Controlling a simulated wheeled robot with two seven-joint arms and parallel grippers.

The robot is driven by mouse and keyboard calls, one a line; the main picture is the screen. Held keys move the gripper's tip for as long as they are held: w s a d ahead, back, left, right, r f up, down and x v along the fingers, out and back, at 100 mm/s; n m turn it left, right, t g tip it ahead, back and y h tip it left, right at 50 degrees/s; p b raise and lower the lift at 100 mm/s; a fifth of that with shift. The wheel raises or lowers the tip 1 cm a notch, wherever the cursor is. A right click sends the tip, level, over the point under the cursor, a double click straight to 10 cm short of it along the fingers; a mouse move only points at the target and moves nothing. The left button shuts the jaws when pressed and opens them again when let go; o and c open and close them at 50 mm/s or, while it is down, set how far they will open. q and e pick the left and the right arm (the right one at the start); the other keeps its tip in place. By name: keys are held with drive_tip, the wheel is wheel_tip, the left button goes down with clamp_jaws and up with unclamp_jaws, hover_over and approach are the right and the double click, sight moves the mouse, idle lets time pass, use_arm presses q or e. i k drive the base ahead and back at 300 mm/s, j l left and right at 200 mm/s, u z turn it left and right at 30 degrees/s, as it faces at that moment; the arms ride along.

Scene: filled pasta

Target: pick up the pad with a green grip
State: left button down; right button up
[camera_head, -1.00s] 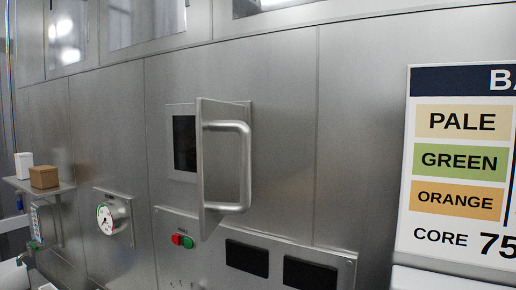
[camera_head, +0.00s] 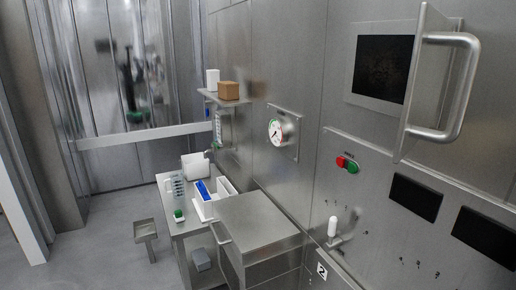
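A small green-and-white item (camera_head: 179,216) sits near the front left edge of a small metal side table (camera_head: 172,228). It may be the pad with a green grip, but it is too small to tell. Right behind it stands a pale upright piece with dark marks (camera_head: 178,187). A white open holder (camera_head: 211,201) with a blue item (camera_head: 203,188) is just to the right. Neither of my grippers is in view.
A metal cabinet (camera_head: 258,225) stands right of the side table. A wall shelf (camera_head: 232,101) holds a brown box (camera_head: 228,90) and a white one (camera_head: 212,78). An open handled door (camera_head: 425,85) juts out at right. Floor (camera_head: 95,255) at left is clear.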

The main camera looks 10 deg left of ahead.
sight(178, 217)
drive_tip(key=i+j+z, duration=0.15)
drive_tip(key=j, duration=0.25)
drive_tip(key=i+j+z, duration=0.1)
drive_tip(key=i+j, duration=0.2)
drive_tip(key=j, duration=0.15)
drive_tip(key=i+j+z, duration=0.15)
drive_tip(key=j, duration=0.3)
drive_tip(key=i+j+z, duration=0.1)
drive_tip(key=i+j, duration=0.15)
drive_tip(key=j, duration=0.25)
drive_tip(key=i+j+z, duration=0.15)
drive_tip(key=j, duration=0.35)
drive_tip(key=i+j+z, duration=0.15)
drive_tip(key=j, duration=0.35)
drive_tip(key=i+j+z, duration=0.1)
drive_tip(key=j, duration=0.4)
drive_tip(key=j+z, duration=0.15)
drive_tip(key=j, duration=0.35)
drive_tip(key=i, duration=0.05)
